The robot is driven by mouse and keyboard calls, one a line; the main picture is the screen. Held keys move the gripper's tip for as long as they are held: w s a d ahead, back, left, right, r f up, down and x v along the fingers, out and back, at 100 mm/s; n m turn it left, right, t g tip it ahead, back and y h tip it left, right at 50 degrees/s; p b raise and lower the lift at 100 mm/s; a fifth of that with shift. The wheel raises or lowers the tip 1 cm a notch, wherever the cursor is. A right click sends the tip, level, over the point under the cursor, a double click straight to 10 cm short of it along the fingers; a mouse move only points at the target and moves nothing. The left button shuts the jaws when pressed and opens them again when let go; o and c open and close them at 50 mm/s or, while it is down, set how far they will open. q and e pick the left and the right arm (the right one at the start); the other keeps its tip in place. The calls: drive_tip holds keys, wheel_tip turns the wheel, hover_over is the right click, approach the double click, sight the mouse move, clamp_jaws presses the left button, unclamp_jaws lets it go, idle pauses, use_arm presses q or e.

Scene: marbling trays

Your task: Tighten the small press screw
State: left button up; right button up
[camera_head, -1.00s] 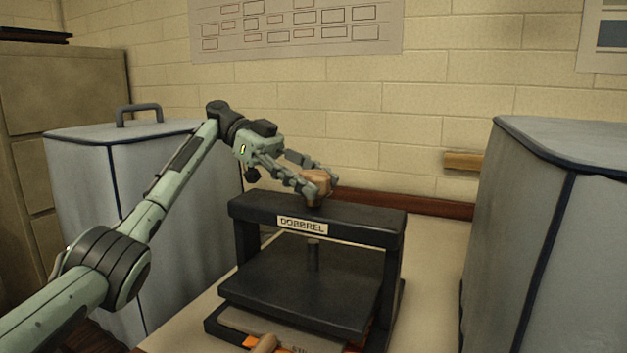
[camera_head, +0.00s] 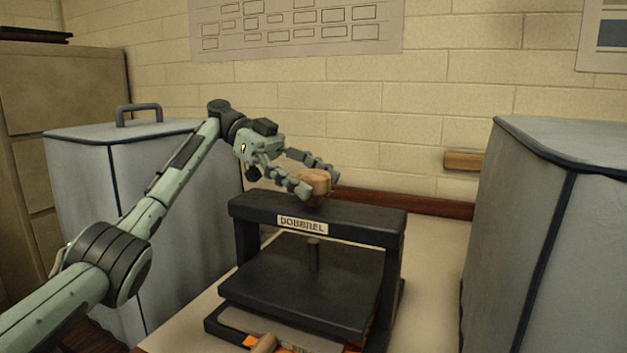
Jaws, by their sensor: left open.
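The small press (camera_head: 248,213) is a black frame with a "DOBBREL" label, standing on the pale table. Its screw has a round wooden knob (camera_head: 316,183) on top of the crossbar and a dark shaft (camera_head: 313,255) below it. The shaft meets the dark press plate (camera_head: 290,290). My left gripper (camera_head: 318,180) is open at the knob, one finger on its near left side and the other reaching behind it. Whether the fingers touch the knob I cannot tell. My right gripper is not in view.
Orange and grey flat items with a wooden handle (camera_head: 265,343) lie under the plate at the front. Grey covered boxes stand at left (camera_head: 85,190) and right (camera_head: 545,230). The pale table (camera_head: 435,265) is clear right of the press. A brick wall is behind.

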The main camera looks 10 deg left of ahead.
sight(313, 172)
use_arm(q)
wheel_tip(313, 172, up, 10)
drive_tip(key=shift+f, duration=0.1)
idle(0.4)
